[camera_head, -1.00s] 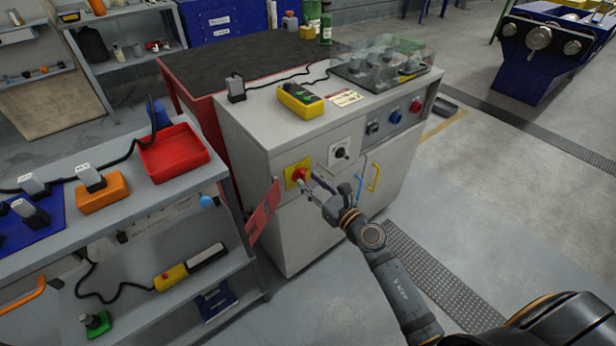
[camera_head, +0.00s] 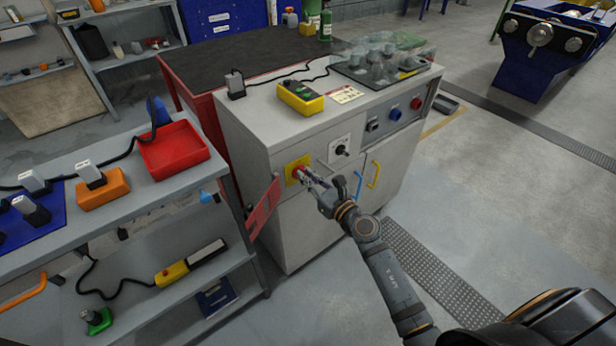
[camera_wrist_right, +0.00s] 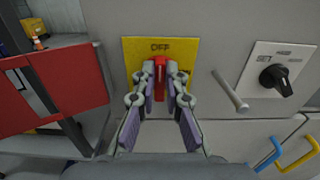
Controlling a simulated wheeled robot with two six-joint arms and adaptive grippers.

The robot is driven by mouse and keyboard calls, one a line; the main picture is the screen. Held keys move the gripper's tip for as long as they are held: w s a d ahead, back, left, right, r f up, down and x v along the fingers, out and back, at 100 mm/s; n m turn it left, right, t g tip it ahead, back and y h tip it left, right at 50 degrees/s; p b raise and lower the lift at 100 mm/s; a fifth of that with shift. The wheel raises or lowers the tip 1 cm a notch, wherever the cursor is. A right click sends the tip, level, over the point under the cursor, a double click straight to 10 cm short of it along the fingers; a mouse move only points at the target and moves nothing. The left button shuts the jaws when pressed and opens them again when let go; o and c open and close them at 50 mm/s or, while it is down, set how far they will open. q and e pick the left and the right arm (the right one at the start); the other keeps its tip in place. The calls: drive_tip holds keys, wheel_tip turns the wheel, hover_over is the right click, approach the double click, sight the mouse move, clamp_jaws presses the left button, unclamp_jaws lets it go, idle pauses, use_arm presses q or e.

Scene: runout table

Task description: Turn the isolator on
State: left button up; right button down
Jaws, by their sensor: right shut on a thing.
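The isolator is a red handle (camera_wrist_right: 160,80) on a yellow plate (camera_wrist_right: 183,50) on the grey cabinet's front. In the right wrist view the handle stands upright, with the word OFF on the plate above it. The yellow plate also shows in the head view (camera_head: 291,170). My right gripper (camera_wrist_right: 160,92) has its two fingers on either side of the red handle, shut on it. In the head view the right gripper (camera_head: 308,178) reaches the plate from the lower right and hides part of the handle. My left gripper is not in view.
Right of the plate are a metal bar handle (camera_wrist_right: 230,90) and a black selector knob (camera_wrist_right: 275,80). Blue (camera_wrist_right: 266,156) and yellow (camera_wrist_right: 299,149) door handles are lower right. A red panel (camera_wrist_right: 55,88) juts out at left. The floor before the cabinet is clear.

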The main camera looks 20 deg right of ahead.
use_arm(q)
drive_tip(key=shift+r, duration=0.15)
use_arm(e)
drive_tip(key=shift+m, duration=0.3)
drive_tip(key=shift+p, duration=0.4)
use_arm(q)
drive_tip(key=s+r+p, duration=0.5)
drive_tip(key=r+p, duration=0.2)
drive_tip(key=p, duration=0.1)
drive_tip(key=shift+p, duration=0.35)
use_arm(e)
drive_tip(key=shift+w+d+f+m, duration=0.1)
drive_tip(key=shift+d+f+m, duration=0.15)
drive_tip(key=shift+m, duration=2.6)
drive_tip(key=shift+w+d+f+m, duration=0.1)
drive_tip(key=shift+d+f+m, duration=0.1)
drive_tip(key=shift+m, duration=2.7)
drive_tip(key=shift+d+f+m, duration=0.2)
drive_tip(key=shift+f+m, duration=0.05)
drive_tip(key=shift+m, duration=2.6)
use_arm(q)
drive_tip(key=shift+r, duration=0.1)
use_arm(e)
drive_tip(key=c, duration=1.4)
unclamp_jaws()
